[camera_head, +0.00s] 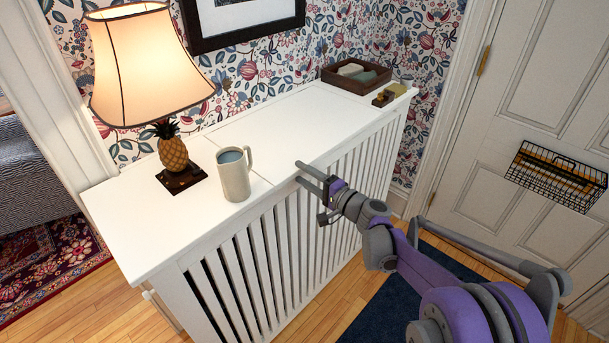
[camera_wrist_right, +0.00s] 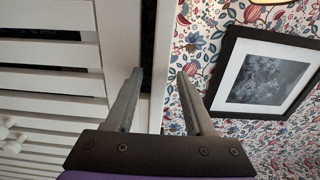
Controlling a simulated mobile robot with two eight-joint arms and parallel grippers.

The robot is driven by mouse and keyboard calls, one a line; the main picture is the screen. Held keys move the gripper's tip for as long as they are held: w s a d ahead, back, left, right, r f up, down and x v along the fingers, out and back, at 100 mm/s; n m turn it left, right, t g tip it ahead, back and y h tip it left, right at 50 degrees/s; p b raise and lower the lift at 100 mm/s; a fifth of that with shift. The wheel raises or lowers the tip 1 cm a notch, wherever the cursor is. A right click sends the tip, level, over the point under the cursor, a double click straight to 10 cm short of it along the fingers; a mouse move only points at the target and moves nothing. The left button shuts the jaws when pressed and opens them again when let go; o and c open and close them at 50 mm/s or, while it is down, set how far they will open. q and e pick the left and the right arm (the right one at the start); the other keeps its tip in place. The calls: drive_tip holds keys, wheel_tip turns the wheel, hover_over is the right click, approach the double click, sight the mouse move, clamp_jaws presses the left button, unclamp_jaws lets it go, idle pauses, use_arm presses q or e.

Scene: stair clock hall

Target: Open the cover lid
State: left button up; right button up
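The white slatted radiator cover (camera_head: 262,262) stands against the wall. Its lid (camera_head: 300,125) is the flat white right part of the top, marked off by a seam near the mug, and looks lying flat. My right gripper (camera_head: 303,176) is at the lid's front edge, just right of the seam. In the right wrist view my right gripper (camera_wrist_right: 160,85) has its two fingers apart, with the white lid edge (camera_wrist_right: 158,70) showing between them. Whether they touch it I cannot tell. A dark gap shows beside that edge. My left gripper is out of view.
A grey mug (camera_head: 235,178) stands left of the seam, close to it. A lit pineapple lamp (camera_head: 172,150) is further left. A framed picture (camera_head: 240,20) hangs behind.

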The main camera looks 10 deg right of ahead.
clamp_jaws()
idle(1.2)
